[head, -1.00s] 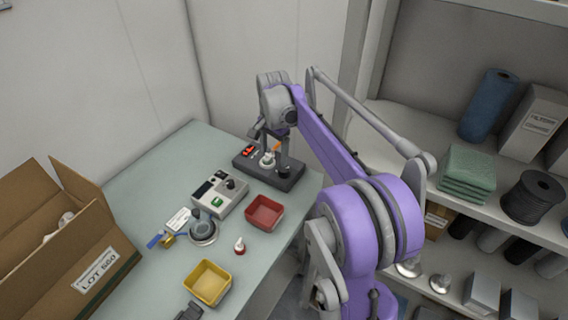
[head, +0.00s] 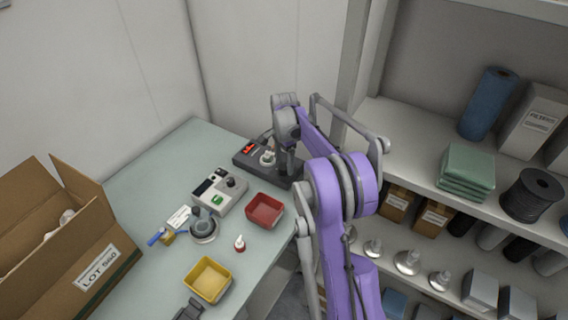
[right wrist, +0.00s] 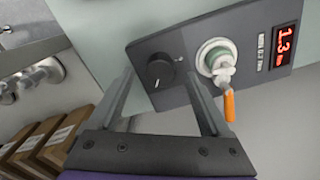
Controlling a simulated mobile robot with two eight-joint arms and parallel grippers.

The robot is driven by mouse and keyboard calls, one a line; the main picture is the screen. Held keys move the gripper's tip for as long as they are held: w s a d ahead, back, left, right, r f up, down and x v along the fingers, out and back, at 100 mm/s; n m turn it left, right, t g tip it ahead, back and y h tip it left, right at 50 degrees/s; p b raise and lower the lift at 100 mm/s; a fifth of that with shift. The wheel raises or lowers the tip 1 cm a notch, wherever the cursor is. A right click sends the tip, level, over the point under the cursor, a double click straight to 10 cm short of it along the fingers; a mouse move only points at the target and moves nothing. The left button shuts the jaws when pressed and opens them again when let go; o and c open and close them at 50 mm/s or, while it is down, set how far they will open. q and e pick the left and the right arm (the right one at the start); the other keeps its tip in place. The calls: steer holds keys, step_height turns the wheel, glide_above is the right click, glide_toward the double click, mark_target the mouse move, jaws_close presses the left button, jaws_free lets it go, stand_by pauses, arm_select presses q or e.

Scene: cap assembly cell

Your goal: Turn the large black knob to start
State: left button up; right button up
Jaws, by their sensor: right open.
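The large black knob (right wrist: 160,70) is on the dark grey panel of a device (right wrist: 188,42), with a white pointer mark at its right edge. In the head view my arm and gripper hide the knob. My right gripper (right wrist: 160,80) is open and empty, its two fingers on either side of the knob in the wrist view. I cannot tell whether they touch it. In the head view the right gripper (head: 284,160) is over the right part of the dark device (head: 242,160).
Beside the knob are a white-and-green fitting (right wrist: 216,58) with an orange lever and a red display (right wrist: 285,44) reading 1.3. A grey box (head: 216,190) with a smaller black knob, a red tray (head: 264,211) and a yellow tray (head: 208,280) stand nearby. Shelves (head: 410,130) stand right.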

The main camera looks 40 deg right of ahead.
steer(key=shift+f, duration=0.5)
jaws_close()
